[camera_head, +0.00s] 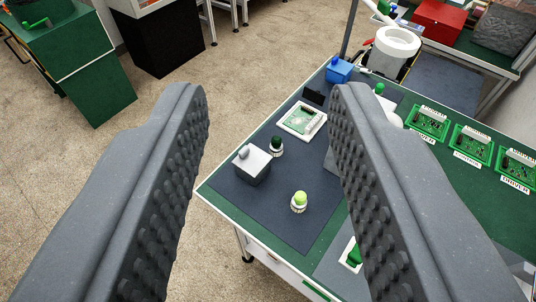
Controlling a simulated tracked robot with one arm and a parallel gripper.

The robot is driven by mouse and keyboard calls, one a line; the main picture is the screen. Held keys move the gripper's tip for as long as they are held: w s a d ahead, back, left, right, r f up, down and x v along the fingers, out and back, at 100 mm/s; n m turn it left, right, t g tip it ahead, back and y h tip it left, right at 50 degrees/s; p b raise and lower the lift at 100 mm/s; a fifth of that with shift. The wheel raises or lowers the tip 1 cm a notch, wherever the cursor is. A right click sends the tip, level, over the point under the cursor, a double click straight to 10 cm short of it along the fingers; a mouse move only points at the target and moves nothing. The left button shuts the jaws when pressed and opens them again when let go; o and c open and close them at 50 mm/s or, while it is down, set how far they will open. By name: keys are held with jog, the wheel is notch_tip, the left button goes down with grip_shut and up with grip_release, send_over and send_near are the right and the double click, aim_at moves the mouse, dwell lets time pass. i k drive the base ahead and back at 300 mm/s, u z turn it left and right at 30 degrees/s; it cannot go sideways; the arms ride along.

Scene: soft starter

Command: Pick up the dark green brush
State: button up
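A small dark green topped piece with a pale round base (277,146), which looks like the dark green brush, stands on the dark mat on the workbench. It shows between my fingers, well beyond them. A similar piece with a light green top (299,201) stands nearer on the same mat. My gripper (270,98) is open wide, with its two studded grey fingers apart and nothing between them. The right finger hides part of the bench.
The green workbench (210,188) also holds a grey-white box (252,165) just left of the dark green piece, a framed circuit board (302,121) behind it, and a blue box (339,70). Several green board trays (467,146) line the right. Open floor (240,75) lies left of the bench.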

aim_at(276, 147)
jog(key=z, duration=0.1)
jog(key=i, duration=0.9)
jog(key=u, duration=0.05)
